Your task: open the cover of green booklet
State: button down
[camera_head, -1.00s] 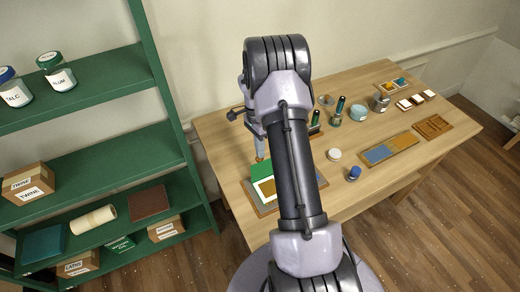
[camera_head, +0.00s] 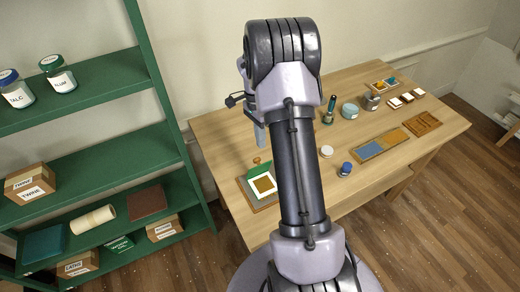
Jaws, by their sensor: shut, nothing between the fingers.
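The green booklet (camera_head: 261,173) lies on a grey mat or tray (camera_head: 247,193) at the near left of the table, partly behind my arm. Its white inside page with a brown square (camera_head: 264,185) shows, facing up. The green cover shows as a band along the page's far side, folded away from it; I cannot tell whether it lies flat or stands tilted. My gripper (camera_head: 260,145) points down beyond the booklet and looks apart from it. It is shut and empty, with its upper part hidden by the arm.
A small orange-brown knob (camera_head: 257,160) stands just beyond the booklet. A blue-capped jar (camera_head: 345,169) and a white round lid (camera_head: 326,151) stand to the right. A blue-and-tan tray (camera_head: 383,145) lies farther right. A green shelf (camera_head: 165,120) rises left of the table.

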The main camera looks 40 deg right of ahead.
notch_tip(320, 180, up, 4)
jog(key=w, duration=0.3)
jog(key=s+a+t+b, duration=0.2)
jog(key=s+t, duration=0.2)
jog(key=s, duration=0.6)
jog(key=shift+h, duration=0.5)
jog(key=w+f+b, duration=0.1)
jog(key=f, duration=0.2)
jog(key=w+f+b, duration=0.1)
jog(key=w+f, duration=0.1)
jog(key=f, duration=0.2)
jog(key=w+d+f+b, duration=0.1)
jog(key=w+f, duration=0.1)
jog(key=f, duration=0.2)
jog(key=shift+f, duration=0.25)
jog(key=shift+w+d+f, duration=0.1)
jog(key=shift+w+f, duration=0.05)
jog(key=shift+w, duration=0.15)
